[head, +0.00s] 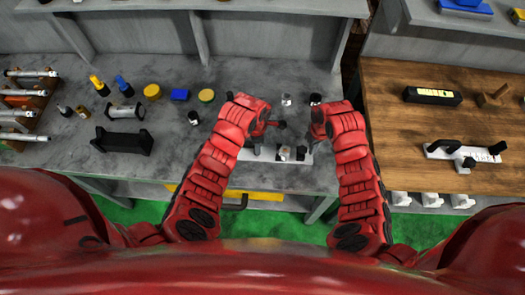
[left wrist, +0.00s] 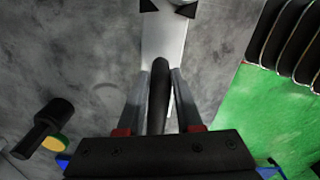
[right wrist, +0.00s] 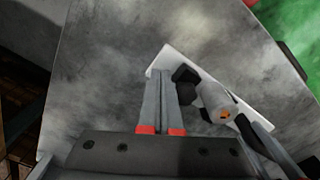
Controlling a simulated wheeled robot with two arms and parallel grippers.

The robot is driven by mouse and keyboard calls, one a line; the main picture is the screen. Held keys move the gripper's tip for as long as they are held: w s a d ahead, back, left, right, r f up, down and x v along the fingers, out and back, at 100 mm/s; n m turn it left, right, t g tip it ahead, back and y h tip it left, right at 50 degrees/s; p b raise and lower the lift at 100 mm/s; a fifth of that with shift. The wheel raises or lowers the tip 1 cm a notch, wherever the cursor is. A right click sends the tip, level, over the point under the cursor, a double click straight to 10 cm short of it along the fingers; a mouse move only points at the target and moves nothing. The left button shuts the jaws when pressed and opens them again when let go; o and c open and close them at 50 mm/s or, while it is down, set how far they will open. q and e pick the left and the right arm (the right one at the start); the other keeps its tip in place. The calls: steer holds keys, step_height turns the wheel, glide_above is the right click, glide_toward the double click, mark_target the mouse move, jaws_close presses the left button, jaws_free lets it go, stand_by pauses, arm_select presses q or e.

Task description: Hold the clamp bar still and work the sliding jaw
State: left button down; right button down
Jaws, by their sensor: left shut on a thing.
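The clamp's white bar (head: 248,155) lies on the grey bench in front of me, partly hidden by my arms. My left gripper (head: 259,138) is at its left part. In the left wrist view its fingers (left wrist: 161,80) are shut on the black handle (left wrist: 158,100), above the white bar (left wrist: 165,40). The sliding jaw (head: 284,153) shows black and white on the bar, right of my left gripper. My right gripper (head: 319,133) is near the bar's right end. In the right wrist view its fingers (right wrist: 170,82) are together, beside the jaw's black knob (right wrist: 186,74) and white body (right wrist: 216,102); contact is unclear.
A similar white clamp (head: 440,152) lies on the wooden table at right, with a black block (head: 432,96) behind it. Bare bench lies left of the clamp.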

steer(key=shift+f, duration=1.55)
stand_by(1.0)
steer(key=shift+r, duration=0.1)
steer(key=shift+r, duration=1.65)
steer(key=shift+a, duration=2.2)
steer(key=shift+d+r, duration=0.2)
steer(key=shift+r, duration=1.2)
steer(key=shift+d+r, duration=0.2)
steer(key=shift+r, duration=0.85)
steer(key=shift+d+r, duration=0.2)
steer(key=shift+r, duration=0.85)
